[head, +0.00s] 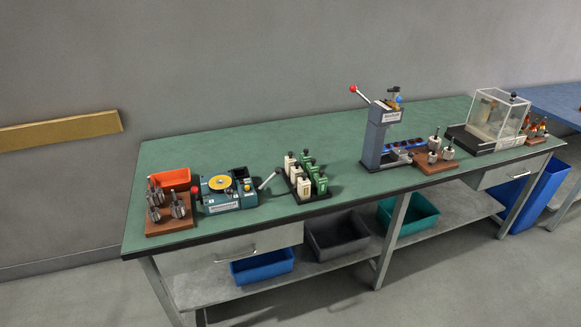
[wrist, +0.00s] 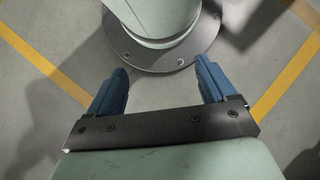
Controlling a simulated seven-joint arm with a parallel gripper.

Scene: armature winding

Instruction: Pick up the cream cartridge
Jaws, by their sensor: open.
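Cream cartridges (head: 304,188) with dark tops stand upright in a black rack on the green bench, in the head view. Several cream ones form the left row and several green cartridges (head: 321,185) the right row. I cannot tell which cream one is meant. My gripper (wrist: 162,82) shows only in the wrist view, with its two blue fingers spread apart and nothing between them. It points toward the floor and my own base, away from the bench. No cartridge shows in the wrist view.
A teal winding machine (head: 224,196) with a lever stands left of the rack. An orange tray (head: 172,179) is at far left. The bench top (head: 260,140) is clear behind the rack.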

